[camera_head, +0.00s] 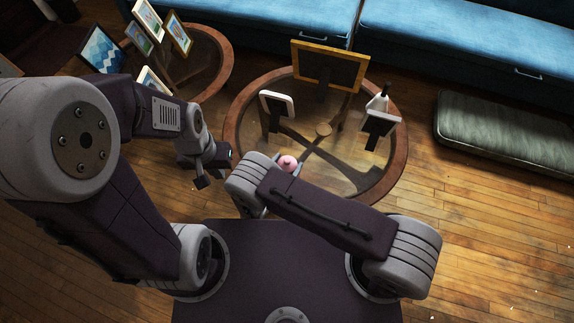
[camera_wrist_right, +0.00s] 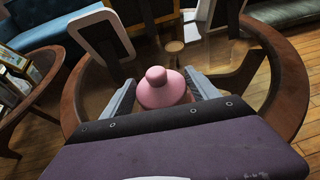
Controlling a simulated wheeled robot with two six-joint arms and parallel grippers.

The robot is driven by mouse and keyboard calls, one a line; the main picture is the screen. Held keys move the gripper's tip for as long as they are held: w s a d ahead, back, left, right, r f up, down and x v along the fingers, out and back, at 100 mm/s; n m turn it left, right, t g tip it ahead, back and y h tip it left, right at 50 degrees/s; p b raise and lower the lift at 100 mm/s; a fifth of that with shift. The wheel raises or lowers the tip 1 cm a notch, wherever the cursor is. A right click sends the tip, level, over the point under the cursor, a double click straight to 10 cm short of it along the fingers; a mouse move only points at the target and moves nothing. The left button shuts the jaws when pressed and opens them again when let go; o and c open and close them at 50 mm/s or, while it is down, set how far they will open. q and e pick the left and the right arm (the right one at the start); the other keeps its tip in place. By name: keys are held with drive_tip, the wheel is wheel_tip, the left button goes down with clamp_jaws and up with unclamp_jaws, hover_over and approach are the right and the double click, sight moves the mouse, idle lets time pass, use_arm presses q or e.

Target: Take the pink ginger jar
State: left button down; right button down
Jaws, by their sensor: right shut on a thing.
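The pink ginger jar (camera_head: 288,162) shows just beyond my right wrist, over the near edge of the round glass table (camera_head: 233,128). In the right wrist view the jar (camera_wrist_right: 163,91) has a rounded body and a small knobbed lid, and it sits between the two fingers of my right gripper (camera_wrist_right: 164,88). That gripper is shut on it. The jar's lower part is hidden, so I cannot tell whether it touches the table. My left gripper (camera_head: 204,172) hangs left of the table, apart from the jar; its jaw opening is unclear.
Picture frames stand on the table: a gold one (camera_head: 329,67), a white one (camera_head: 277,104) and another (camera_head: 380,124) by a white bottle (camera_head: 378,101). A second round table (camera_head: 222,72) holds several frames. A green cushion (camera_head: 503,137) lies right. Blue sofas line the back.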

sight(290, 161)
drive_tip(key=r+p, duration=0.4)
drive_tip(key=r, duration=0.1)
drive_tip(key=shift+s+d+r+p, duration=0.2)
drive_tip(key=shift+d+p, duration=0.1)
drive_tip(key=shift+d, duration=0.1)
drive_tip(key=s+d+r+p, duration=0.3)
drive_tip(key=d+r+p, duration=0.2)
drive_tip(key=d+p, duration=0.4)
drive_tip(key=shift+s+d+r+p, duration=0.2)
drive_tip(key=shift+d+p, duration=0.1)
drive_tip(key=shift+d, duration=0.3)
drive_tip(key=c, duration=1.2)
unclamp_jaws()
drive_tip(key=shift+c, duration=0.2)
clamp_jaws()
drive_tip(key=shift+f, duration=0.15)
